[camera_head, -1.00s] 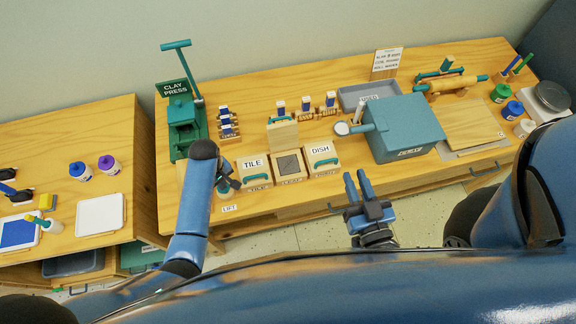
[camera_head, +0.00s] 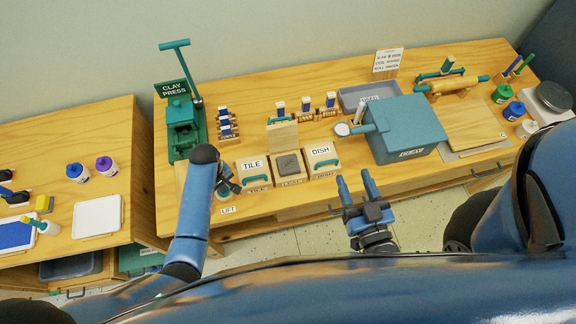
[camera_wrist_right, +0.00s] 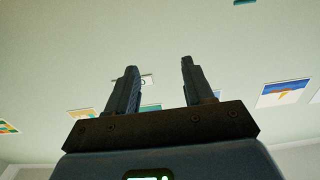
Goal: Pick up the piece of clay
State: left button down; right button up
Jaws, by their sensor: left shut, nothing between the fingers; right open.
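A grey square slab with a dark leaf-like mark (camera_head: 289,164), which looks like the piece of clay, sits at the top of the middle wooden mould box marked LEAF (camera_head: 290,182). My left gripper (camera_head: 226,187) is shut and empty at the knob by the LIFT label, left of the mould boxes; its fingertips are partly hidden by the arm. My right gripper (camera_head: 357,187) is open and empty in front of the table edge, right of and apart from the slab. Its spread fingers also show in the right wrist view (camera_wrist_right: 159,78), against the wall.
Closed boxes marked TILE (camera_head: 253,165) and DISH (camera_head: 322,155) flank the slab closely. A teal clay box (camera_head: 408,125) stands to the right, and the green clay press (camera_head: 182,125) at the left. Stamps and rollers line the back.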

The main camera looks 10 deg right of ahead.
jog(key=o, duration=0.8)
jog(key=shift+n+t+y, duration=0.3)
jog(key=shift+t+y, duration=0.2)
jog(key=shift+t, duration=0.4)
jog(key=w+r, duration=0.1)
jog(key=w, duration=0.1)
jog(key=w+a+r, duration=0.1)
jog(key=w, duration=0.1)
jog(key=w+r, duration=0.1)
jog(key=w, duration=0.1)
jog(key=shift+w+a, duration=0.2)
jog(key=shift+w, duration=0.05)
jog(key=shift+o, duration=0.2)
jog(key=w+a+f+g+y, duration=0.1)
jog(key=w+a+f+g, duration=0.15)
jog(key=w, duration=0.55)
jog(key=w+a+f+g, duration=0.2)
jog(key=w+a, duration=0.1)
jog(key=w, duration=0.5)
jog(key=w+a+f+g+y, duration=0.1)
jog(key=w+a+f+g, duration=0.15)
jog(key=w, duration=0.65)
jog(key=g+h, duration=0.3)
jog(key=g, duration=1)
send_over(288, 164)
notch_tip(288, 164, down, 12)
jog(key=shift+f, duration=5.4)
